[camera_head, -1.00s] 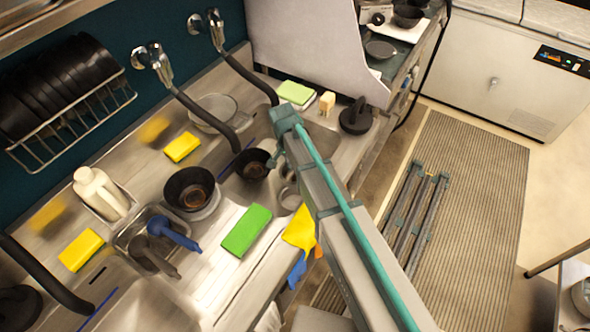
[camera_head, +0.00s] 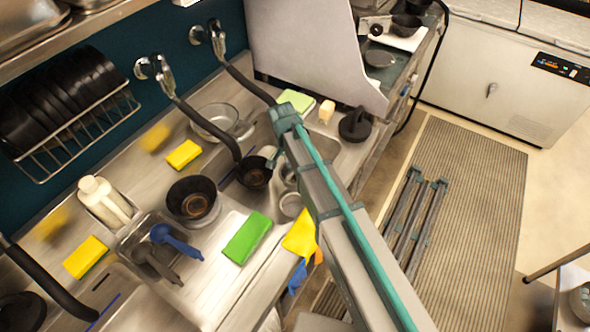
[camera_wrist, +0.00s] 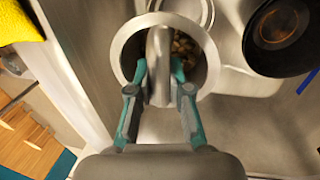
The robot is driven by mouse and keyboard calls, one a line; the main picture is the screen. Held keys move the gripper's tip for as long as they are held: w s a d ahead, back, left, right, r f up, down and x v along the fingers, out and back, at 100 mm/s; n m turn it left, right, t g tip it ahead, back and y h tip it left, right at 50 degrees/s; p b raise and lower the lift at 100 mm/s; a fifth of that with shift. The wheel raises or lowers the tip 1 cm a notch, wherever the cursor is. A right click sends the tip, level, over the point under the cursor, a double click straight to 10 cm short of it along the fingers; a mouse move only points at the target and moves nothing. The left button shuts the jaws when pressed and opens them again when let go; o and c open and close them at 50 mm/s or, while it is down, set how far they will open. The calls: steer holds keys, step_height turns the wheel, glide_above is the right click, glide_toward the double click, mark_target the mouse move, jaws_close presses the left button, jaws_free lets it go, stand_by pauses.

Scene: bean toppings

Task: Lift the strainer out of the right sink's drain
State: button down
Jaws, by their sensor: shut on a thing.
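The strainer, a round metal cup with a raised handle (camera_wrist: 160,48) and brown bits inside, shows in the wrist view. My gripper (camera_wrist: 161,76) is shut on the handle, its teal fingers on either side. A round metal ring (camera_wrist: 186,8), seemingly the drain, shows just beyond the rim. The strainer's rim looks apart from it, though its height is hard to judge. In the head view my arm hides the gripper; a metal round (camera_head: 290,205) beside the arm looks like the strainer. The right sink (camera_head: 318,142) lies partly behind the arm.
A black bowl (camera_wrist: 284,34) with a brown inside stands close right of the strainer in the wrist view. A yellow cloth (camera_head: 300,234) hangs at the counter's front edge. A green sponge (camera_head: 247,238) and another black bowl (camera_head: 192,200) lie to the left. A black hose (camera_head: 205,122) reaches toward the sink.

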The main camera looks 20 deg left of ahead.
step_height(320, 180, up, 15)
steer(key=p, duration=0.2)
steer(key=shift+r+p, duration=0.15)
steer(key=shift+p, duration=0.15)
stand_by(0.4)
stand_by(0.4)
